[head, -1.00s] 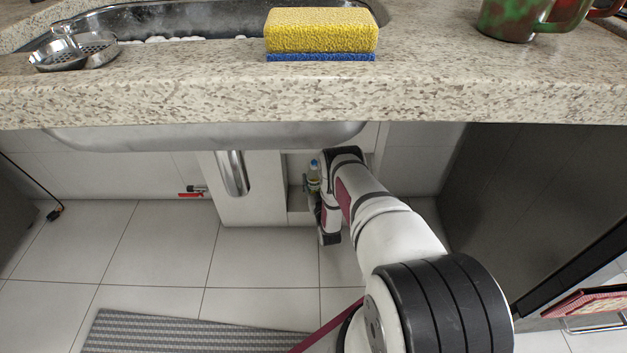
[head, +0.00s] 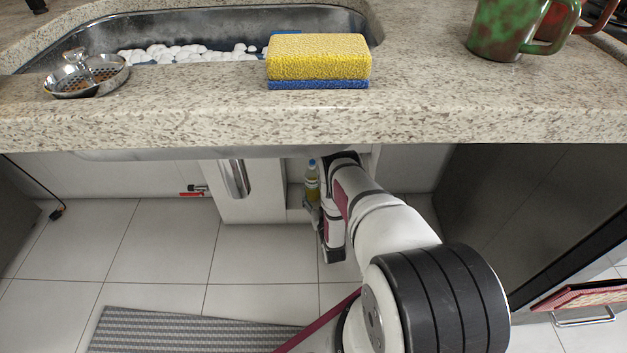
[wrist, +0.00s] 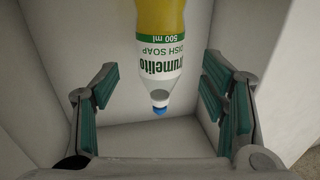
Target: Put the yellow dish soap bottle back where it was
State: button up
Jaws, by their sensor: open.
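The yellow dish soap bottle (head: 312,184) stands upright in a white open compartment under the sink, its blue cap on top. In the wrist view the bottle (wrist: 163,45) appears upside down, with its white label and blue cap showing and its yellow end cut off by the frame. My gripper (wrist: 160,78) is open, one finger on each side of the bottle in the picture, with a visible gap on both sides. In the head view my arm and wrist stand just right of the bottle, and the gripper is mostly hidden.
The stone counter (head: 200,125) overhangs the compartment (head: 299,215). A yellow and blue sponge (head: 318,60), a metal strainer (head: 86,76) and a green mug (head: 497,30) are on top. A red-handled valve (head: 193,191) is left of the white cabinet. The tiled floor in front is largely clear.

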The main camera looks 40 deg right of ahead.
jog(key=shift+p+v, duration=0.7)
jog(key=shift+v, duration=1.65)
